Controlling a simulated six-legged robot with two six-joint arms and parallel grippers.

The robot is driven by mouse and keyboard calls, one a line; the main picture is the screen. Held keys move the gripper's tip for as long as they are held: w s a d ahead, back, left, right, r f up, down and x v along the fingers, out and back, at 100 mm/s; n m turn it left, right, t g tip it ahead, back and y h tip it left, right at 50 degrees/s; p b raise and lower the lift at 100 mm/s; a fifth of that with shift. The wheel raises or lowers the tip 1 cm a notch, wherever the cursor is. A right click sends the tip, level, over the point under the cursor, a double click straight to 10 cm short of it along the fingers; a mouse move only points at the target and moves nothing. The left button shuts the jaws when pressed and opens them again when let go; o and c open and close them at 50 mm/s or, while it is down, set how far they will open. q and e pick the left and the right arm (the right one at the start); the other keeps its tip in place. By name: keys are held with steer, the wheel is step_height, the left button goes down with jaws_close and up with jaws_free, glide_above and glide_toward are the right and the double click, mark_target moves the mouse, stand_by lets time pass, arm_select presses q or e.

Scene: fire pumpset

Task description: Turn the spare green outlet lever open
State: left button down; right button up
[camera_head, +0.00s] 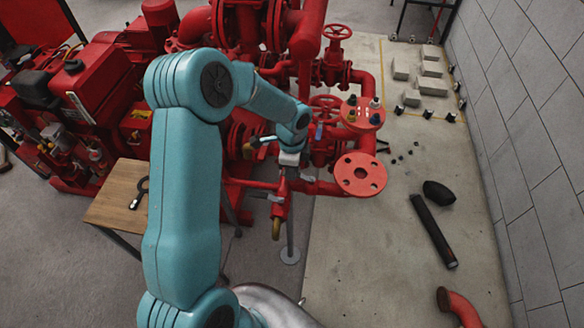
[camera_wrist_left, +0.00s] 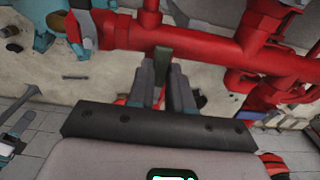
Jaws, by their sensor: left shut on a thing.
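My left gripper (camera_head: 286,164) reaches in among the red pipes in the head view. In the left wrist view its two grey fingers (camera_wrist_left: 166,78) are closed around a dark green lever (camera_wrist_left: 163,52). The lever stands against a red horizontal pipe (camera_wrist_left: 205,46). In the head view my wrist and gripper hide the lever, so its angle cannot be told there. A short red outlet with a brass end (camera_head: 277,228) hangs just below the gripper. My right gripper is in neither view.
A red pump engine (camera_head: 105,85) stands at the left, beside a wooden table (camera_head: 112,208) with a black tool. Red handwheel valves (camera_head: 337,33) and a flange (camera_head: 361,174) are close to my arm. A black cylinder (camera_head: 433,231) lies on the floor at right.

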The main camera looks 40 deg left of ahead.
arm_select(q)
steer(key=shift+w+a+r, duration=0.1)
steer(key=shift+r, duration=0.1)
steer(key=c, duration=1.3)
jaws_free()
steer(key=shift+o, duration=1.4)
steer(key=shift+r, duration=0.15)
step_height(320, 180, up, 16)
steer(key=b, duration=0.1)
